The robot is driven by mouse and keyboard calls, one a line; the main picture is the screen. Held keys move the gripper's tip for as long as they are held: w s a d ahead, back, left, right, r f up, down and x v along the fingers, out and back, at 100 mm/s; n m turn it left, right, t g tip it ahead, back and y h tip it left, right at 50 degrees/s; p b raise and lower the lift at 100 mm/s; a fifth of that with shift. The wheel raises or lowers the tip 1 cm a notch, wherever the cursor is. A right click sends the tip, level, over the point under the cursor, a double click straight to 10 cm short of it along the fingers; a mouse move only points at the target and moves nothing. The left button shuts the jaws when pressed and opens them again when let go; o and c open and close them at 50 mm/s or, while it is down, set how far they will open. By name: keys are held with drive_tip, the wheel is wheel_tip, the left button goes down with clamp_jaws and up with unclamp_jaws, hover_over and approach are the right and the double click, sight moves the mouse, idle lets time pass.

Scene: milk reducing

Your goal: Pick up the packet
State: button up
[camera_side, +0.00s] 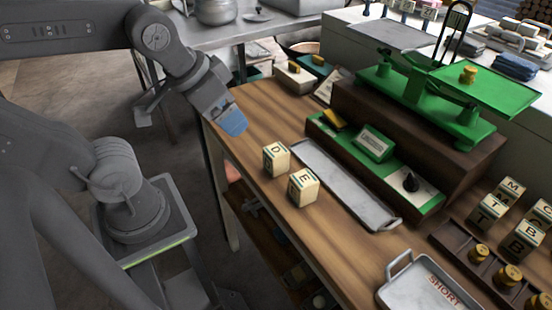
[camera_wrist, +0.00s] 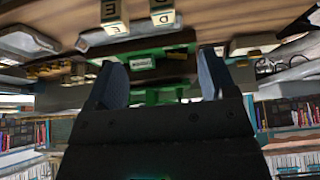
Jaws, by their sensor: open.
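Two small cream packets with dark letters and green edges stand on the wooden table. The packet marked D (camera_side: 276,158) is nearer my gripper and the packet marked E (camera_side: 303,187) stands in front and to its right. In the wrist view, D (camera_wrist: 163,14) and E (camera_wrist: 112,18) show upside down at the top. My gripper (camera_side: 230,124) hangs over the table's back left edge, apart from both packets. In the wrist view its blue fingers (camera_wrist: 161,78) are spread with nothing held between them.
A metal tray (camera_side: 345,187) lies right of the packets, beside a green-topped ledge (camera_side: 427,200) and a green balance scale (camera_side: 412,97). More lettered packets (camera_side: 488,212), a rack of brass weights (camera_side: 478,254) and a tray marked SHORT (camera_side: 437,290) lie front right. Bare wood surrounds D and E at left.

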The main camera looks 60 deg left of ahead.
drive_tip(key=n+g+h, duration=0.6)
drive_tip(key=n, duration=1.2)
approach(274, 148)
drive_tip(key=x, duration=1.1)
drive_tip(key=shift+d+f, duration=0.15)
drive_tip(key=shift+f, duration=0.15)
drive_tip(key=c, duration=1)
